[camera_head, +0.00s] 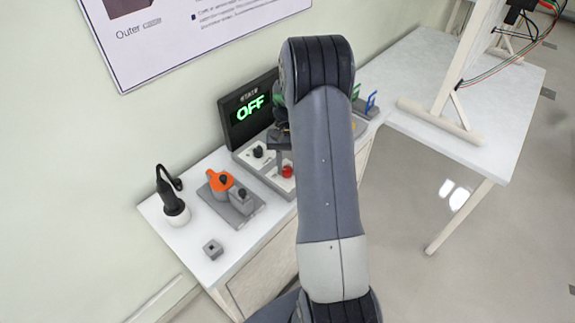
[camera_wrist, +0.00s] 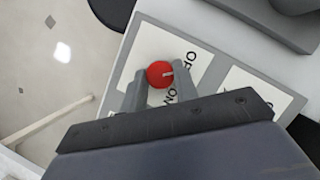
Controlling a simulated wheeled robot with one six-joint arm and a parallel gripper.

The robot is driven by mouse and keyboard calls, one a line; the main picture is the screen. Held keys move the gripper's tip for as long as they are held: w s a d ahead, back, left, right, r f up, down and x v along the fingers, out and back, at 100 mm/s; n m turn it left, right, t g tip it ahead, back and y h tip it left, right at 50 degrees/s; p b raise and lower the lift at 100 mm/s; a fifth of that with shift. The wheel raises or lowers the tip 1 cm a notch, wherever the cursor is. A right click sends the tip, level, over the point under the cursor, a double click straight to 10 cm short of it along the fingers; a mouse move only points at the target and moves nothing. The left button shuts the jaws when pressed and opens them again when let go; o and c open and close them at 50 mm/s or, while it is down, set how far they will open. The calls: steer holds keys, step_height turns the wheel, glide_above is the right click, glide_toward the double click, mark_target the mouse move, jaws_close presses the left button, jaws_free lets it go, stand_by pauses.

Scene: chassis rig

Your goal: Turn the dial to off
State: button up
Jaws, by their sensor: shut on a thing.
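A red dial (camera_wrist: 158,71) with a short pale mark sits on a white label plate (camera_wrist: 150,40) in the wrist view. Lettering for OFF and ON is printed beside it, and the mark points right, roughly between the two words. The dial also shows in the head view (camera_head: 287,171), on a grey panel (camera_head: 247,156). My gripper (camera_wrist: 160,86) is shut on the dial, one finger on each side. In the head view, my arm partly hides the gripper and panel. A black display (camera_head: 238,123) behind the panel reads OFF in green.
Further left are an orange and grey fixture (camera_head: 217,184), a black tool on a white base (camera_head: 177,217) and a small grey block (camera_head: 213,249). Blue and green clips (camera_head: 371,101) stand right of my arm.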

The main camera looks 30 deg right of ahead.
steer(key=shift+n, duration=0.5)
steer(key=o, duration=1)
steer(key=shift+c, duration=0.2)
steer(key=b+v, duration=0.1)
steer(key=v, duration=0.9)
steer(key=shift+w+r, duration=0.2)
steer(key=shift+r, duration=0.2)
steer(key=shift+a+f, duration=0.1)
steer(key=shift+a, duration=0.05)
steer(key=p+x, duration=0.1)
steer(key=x, duration=0.9)
steer(key=shift+s+f, duration=0.2)
steer(key=shift+f, duration=0.1)
steer(key=shift+r, duration=0.1)
